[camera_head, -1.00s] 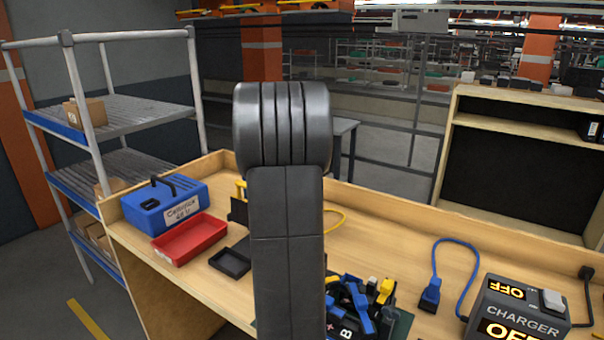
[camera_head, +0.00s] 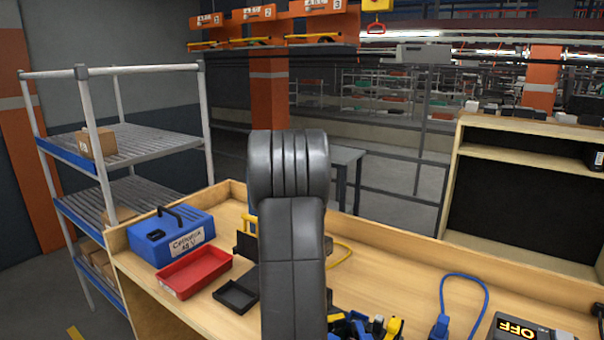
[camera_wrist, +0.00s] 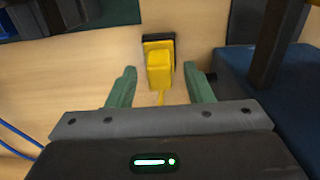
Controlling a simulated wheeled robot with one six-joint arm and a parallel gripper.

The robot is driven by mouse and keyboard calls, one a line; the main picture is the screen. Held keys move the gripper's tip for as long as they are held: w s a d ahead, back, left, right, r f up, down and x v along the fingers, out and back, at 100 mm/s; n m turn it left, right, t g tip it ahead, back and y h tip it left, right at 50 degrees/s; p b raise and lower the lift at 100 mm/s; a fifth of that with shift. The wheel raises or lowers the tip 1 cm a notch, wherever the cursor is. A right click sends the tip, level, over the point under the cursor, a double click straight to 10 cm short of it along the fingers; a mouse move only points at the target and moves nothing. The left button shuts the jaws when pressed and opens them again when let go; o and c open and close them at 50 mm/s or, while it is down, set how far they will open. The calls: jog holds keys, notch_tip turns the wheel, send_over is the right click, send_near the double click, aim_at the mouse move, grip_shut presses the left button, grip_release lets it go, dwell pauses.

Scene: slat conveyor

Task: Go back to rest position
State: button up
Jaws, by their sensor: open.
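My gripper (camera_wrist: 161,88) shows in the wrist view with its two green fingers spread apart. It is open, and a yellow plug-like block (camera_wrist: 159,70) on a dark base appears between and beyond the fingertips. I cannot tell whether the fingers touch it; no grip on it shows. In the head view my dark arm rises in front of the wooden workbench (camera_head: 400,275) and hides its middle. My gripper is not visible in that view.
On the bench are a blue case (camera_head: 160,243), a red tray (camera_head: 193,274), a small black tray (camera_head: 236,294), a blue cable (camera_head: 463,277) and a charger (camera_head: 515,328) reading OFF. A metal shelf (camera_head: 150,140) stands left; a wooden cabinet (camera_head: 520,185) rises at the right.

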jog(key=shift+f+b, duration=0.1)
jog(key=shift+b, duration=0.2)
notch_tip(320, 180, up, 13)
notch_tip(320, 180, down, 14)
jog(key=shift+r, duration=0.25)
notch_tip(320, 180, up, 12)
jog(key=p, duration=0.7)
jog(key=shift+r, duration=0.15)
